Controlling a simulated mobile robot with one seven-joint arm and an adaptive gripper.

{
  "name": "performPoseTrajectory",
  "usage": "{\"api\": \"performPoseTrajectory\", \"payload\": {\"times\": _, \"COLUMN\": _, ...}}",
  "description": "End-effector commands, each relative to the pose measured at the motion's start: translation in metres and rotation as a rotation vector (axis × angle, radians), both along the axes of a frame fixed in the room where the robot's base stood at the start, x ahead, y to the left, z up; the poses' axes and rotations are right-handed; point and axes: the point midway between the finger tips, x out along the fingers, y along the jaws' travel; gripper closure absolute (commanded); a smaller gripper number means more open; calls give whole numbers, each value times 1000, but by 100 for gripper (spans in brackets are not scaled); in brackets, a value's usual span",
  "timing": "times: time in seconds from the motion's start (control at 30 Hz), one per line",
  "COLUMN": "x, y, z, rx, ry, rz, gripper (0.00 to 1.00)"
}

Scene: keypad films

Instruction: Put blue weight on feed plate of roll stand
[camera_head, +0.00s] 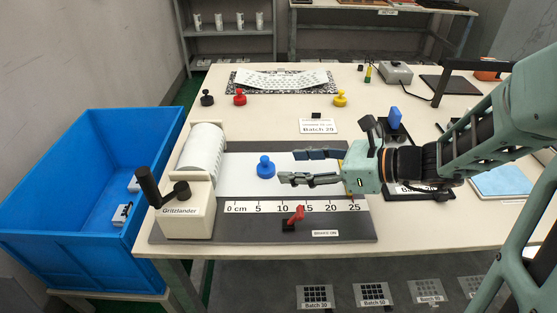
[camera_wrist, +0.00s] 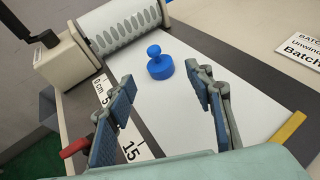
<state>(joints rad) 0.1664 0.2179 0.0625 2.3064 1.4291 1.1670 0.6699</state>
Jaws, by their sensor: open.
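The blue weight (camera_head: 265,168), a round base with a knob on top, stands upright on the white sheet (camera_head: 235,185) that lies over the dark feed plate (camera_head: 215,229) of the roll stand. My gripper (camera_head: 290,167) is just right of the weight, fingers open and pointing at it, with nothing between them. In the wrist view the blue weight (camera_wrist: 160,66) is beyond the fingertips (camera_wrist: 161,82), clear of both. The roll (camera_head: 203,150) and its crank housing (camera_head: 185,213), labelled Gritzlander, are left of the weight.
A red lever (camera_head: 296,215) stands by the ruler strip (camera_head: 290,207) at the plate's front. Black (camera_head: 207,98), red (camera_head: 240,97) and yellow (camera_head: 340,98) weights stand behind, near a keyboard film (camera_head: 282,79). A blue bin (camera_head: 90,170) is left of the table.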

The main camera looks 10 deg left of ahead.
Motion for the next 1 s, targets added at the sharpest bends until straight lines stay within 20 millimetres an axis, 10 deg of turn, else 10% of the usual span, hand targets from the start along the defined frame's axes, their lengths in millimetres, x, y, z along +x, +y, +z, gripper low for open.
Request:
{"api": "performPoseTrajectory", "payload": {"times": 0.3, "x": -10, "y": -43, "z": 19, "rx": 0, "ry": 0, "rz": -1, "gripper": 52}}
{"api": "performPoseTrajectory", "payload": {"times": 1.0, "x": 1, "y": -46, "z": 40, "rx": -30, "ry": -25, "rz": 4, "gripper": 52}}
